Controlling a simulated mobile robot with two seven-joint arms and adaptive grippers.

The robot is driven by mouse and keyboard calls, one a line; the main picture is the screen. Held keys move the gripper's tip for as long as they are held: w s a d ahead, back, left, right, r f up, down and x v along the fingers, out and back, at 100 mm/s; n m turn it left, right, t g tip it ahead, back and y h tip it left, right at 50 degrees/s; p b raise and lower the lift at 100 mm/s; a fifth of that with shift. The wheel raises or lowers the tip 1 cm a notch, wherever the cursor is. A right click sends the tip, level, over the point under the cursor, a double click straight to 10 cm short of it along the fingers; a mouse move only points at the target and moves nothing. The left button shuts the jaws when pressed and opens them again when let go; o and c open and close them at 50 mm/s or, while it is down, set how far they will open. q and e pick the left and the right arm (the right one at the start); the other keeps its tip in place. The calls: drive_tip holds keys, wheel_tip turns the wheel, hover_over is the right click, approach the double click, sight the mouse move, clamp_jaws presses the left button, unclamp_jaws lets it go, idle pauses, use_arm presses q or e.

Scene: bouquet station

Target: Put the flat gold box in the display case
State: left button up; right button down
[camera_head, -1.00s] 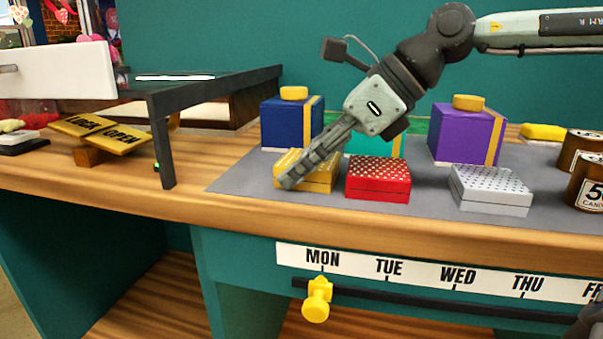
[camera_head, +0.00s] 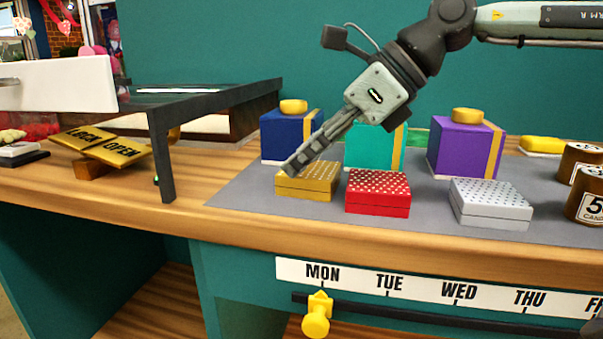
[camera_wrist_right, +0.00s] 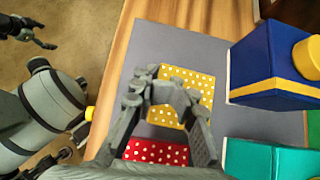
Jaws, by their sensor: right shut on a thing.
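The flat gold box (camera_head: 314,185) has white dots and sits level at the left end of the row of flat boxes. It also shows in the right wrist view (camera_wrist_right: 197,84), partly hidden by my fingers. My right gripper (camera_head: 290,171) comes down at a slant to the box's left end and is shut on it. In the right wrist view my right gripper's fingers (camera_wrist_right: 163,92) lie across the box. Whether the box is clear of the mat is hard to tell. The dark-framed display case (camera_head: 215,92) stands at the left. My left gripper (camera_wrist_right: 38,38) shows at the wrist view's upper left.
A flat red box (camera_head: 378,194) is close to the right of the gold one, with a silver box (camera_head: 490,205) farther right. Blue (camera_head: 284,140), teal (camera_head: 371,150) and purple (camera_head: 458,150) gift boxes stand behind. A LOCK/OPEN sign (camera_head: 100,145) is at left.

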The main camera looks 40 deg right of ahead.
use_arm(q)
drive_tip(key=shift+p+x, duration=0.3)
drive_tip(key=shift+x, duration=0.6)
use_arm(e)
drive_tip(key=w+a+r, duration=0.4)
drive_tip(key=a+r, duration=0.4)
drive_tip(key=a, duration=0.3)
use_arm(q)
drive_tip(key=shift+d, duration=0.1)
use_arm(e)
drive_tip(key=shift+c, duration=2.3)
unclamp_jaws()
drive_tip(key=v, duration=1)
drive_tip(key=shift+s+r, duration=0.25)
drive_tip(key=shift+r, duration=0.1)
drive_tip(key=shift+s+d+r, duration=0.4)
drive_tip(key=shift+r, duration=0.05)
